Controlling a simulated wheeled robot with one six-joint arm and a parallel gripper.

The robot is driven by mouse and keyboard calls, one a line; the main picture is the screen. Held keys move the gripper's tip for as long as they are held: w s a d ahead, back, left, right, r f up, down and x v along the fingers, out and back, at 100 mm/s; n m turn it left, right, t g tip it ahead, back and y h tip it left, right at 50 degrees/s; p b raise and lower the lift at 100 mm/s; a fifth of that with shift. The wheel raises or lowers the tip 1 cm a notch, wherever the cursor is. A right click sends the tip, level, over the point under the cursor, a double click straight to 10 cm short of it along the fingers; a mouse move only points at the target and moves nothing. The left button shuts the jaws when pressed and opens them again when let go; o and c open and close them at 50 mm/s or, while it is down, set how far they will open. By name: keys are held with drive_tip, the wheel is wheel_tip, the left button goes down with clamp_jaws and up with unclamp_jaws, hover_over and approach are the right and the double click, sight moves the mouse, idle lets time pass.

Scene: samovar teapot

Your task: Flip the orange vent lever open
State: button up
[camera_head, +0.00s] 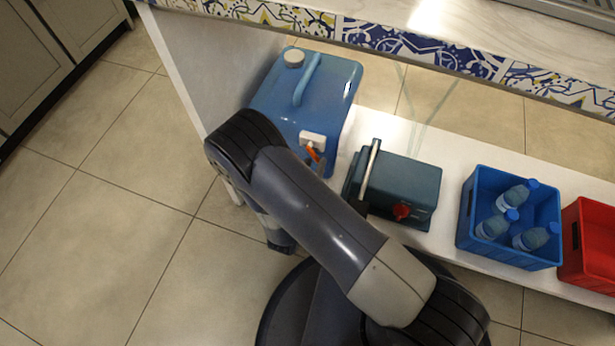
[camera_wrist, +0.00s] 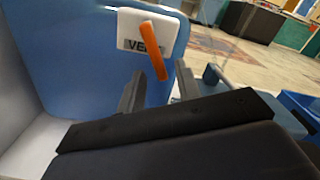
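The orange vent lever (camera_wrist: 151,42) is on a white plate (camera_wrist: 130,28) marked with letters starting "VE", on the front of a blue tank (camera_wrist: 75,60). It slants steeply down in the wrist view and hides part of the lettering. My gripper (camera_wrist: 160,68) is open. Its two fingers show on either side of the lever's lower end, with gaps at both sides; I cannot tell the depth between them. In the head view the lever (camera_head: 313,152) shows at the edge of my arm, on the blue tank (camera_head: 328,84).
A dark teal box (camera_head: 410,185) with a lever handle (camera_head: 370,165) and a red knob (camera_head: 402,211) stands right of the tank. A blue crate (camera_head: 467,205) with bottles and a red crate (camera_head: 585,235) stand farther right. A tiled counter (camera_head: 420,50) overhangs behind. The floor at left is clear.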

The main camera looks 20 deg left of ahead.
drive_tip(key=s+p, duration=0.2)
drive_tip(key=s, duration=0.8)
drive_tip(key=shift+s+a+p, duration=0.15)
drive_tip(key=shift+a+p, duration=0.15)
drive_tip(key=shift+a, duration=0.1)
drive_tip(key=w+b, duration=0.1)
drive_tip(key=w, duration=0.2)
drive_tip(key=w+b, duration=0.1)
drive_tip(key=w, duration=0.3)
drive_tip(key=w+d+b, duration=0.1)
drive_tip(key=w, duration=0.2)
drive_tip(key=shift+w, duration=0.4)
